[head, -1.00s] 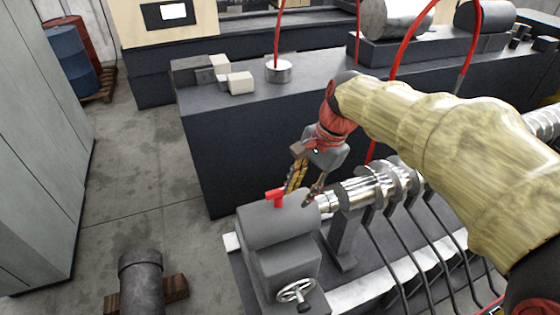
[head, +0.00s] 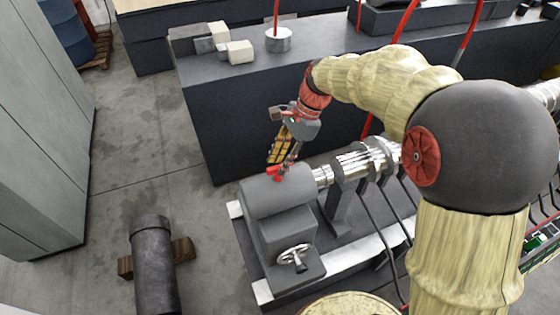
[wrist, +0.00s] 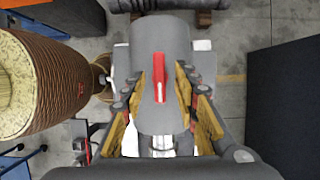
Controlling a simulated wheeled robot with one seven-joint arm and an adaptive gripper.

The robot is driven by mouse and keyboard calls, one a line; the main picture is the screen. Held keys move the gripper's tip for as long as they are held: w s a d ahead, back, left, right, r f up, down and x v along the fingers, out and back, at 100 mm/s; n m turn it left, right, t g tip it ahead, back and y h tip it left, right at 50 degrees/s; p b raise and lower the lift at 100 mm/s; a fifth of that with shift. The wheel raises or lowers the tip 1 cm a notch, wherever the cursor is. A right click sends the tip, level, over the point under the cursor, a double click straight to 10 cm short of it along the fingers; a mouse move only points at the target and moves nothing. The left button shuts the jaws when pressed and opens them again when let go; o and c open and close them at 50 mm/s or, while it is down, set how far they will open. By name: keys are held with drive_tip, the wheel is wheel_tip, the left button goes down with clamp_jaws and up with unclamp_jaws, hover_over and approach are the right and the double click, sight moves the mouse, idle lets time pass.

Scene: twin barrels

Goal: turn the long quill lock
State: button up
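The quill lock is a short red lever (head: 276,174) on top of the grey tailstock (head: 270,197). In the wrist view the lever (wrist: 159,76) points along the tailstock (wrist: 150,42) and lies between my fingers. My gripper (head: 283,158) is at the lever's far side in the head view. In the wrist view my gripper (wrist: 157,80) is open, with yellow-padded fingers spread to both sides of the lever. Gaps show between the lever and both fingers. I cannot tell whether the fingertips are level with it.
A handwheel (head: 294,258) sits at the tailstock's near end. A shiny ringed shaft (head: 362,162) runs right from the tailstock. A dark bench (head: 230,120) stands behind. A dark cylinder (head: 153,262) rests on wood at lower left, with clear floor (head: 130,180) beyond.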

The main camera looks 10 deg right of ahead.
drive_tip(key=shift+a+f, duration=0.15)
drive_tip(key=shift+f, duration=0.25)
drive_tip(key=shift+c, duration=0.2)
clamp_jaws()
